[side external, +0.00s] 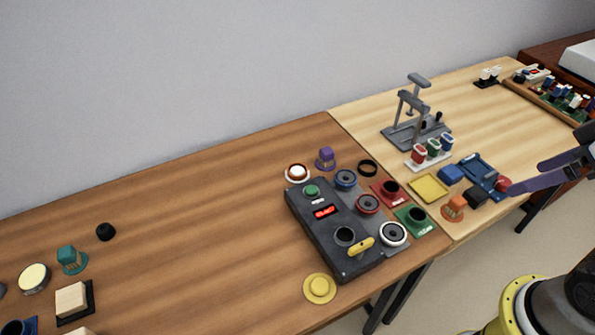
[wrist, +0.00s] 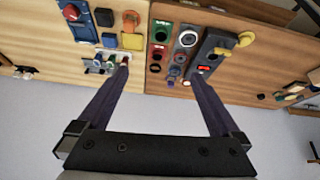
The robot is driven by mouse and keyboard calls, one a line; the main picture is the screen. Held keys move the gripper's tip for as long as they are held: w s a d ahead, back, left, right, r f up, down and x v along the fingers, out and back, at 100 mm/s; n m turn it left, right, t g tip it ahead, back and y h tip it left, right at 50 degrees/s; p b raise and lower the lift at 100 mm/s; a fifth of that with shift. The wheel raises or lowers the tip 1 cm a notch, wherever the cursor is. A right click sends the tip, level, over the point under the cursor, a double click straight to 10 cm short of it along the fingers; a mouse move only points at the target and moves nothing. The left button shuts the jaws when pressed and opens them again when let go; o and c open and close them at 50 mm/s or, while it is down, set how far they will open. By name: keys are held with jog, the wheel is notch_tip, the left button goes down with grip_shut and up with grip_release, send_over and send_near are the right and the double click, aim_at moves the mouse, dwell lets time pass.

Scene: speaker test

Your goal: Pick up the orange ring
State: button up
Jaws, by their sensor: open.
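I see no plain orange ring. The nearest match is an orange piece with a raised middle on a flat base (side external: 453,208), on the light table's front part; I cannot tell if it has a hole. In the wrist view an orange piece (wrist: 132,42) lies near the left fingertip, beside a yellow square. My gripper (side external: 524,178) enters the side view from the right, with purple fingers above the light table's front edge. In the wrist view my gripper (wrist: 157,67) has its fingers wide apart with nothing between them.
A dark control box (side external: 335,235) with buttons stands on the brown table. A yellow square (side external: 428,188), a blue tray (side external: 482,172) and a blue block (side external: 450,173) lie around the orange piece. A grey stand (side external: 415,125) rises behind. The brown table's middle (side external: 200,220) is clear.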

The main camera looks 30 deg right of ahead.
jog(key=w+a+r+n+t+y, duration=0.1)
jog(key=w+a+r+n, duration=0.2)
jog(key=w, duration=0.4)
jog(key=w+a+r+n+y, duration=0.1)
jog(key=w+r+n, duration=0.2)
jog(key=w+r, duration=0.3)
jog(key=n+g+y, duration=0.2)
jog(key=n+g, duration=0.2)
send_over(299, 170)
jog(key=s+d, duration=0.2)
notch_tip(299, 170, down, 31)
jog(key=shift+d, duration=0.15)
jog(key=shift+x, duration=2.85)
jog(key=shift+d, duration=0.1)
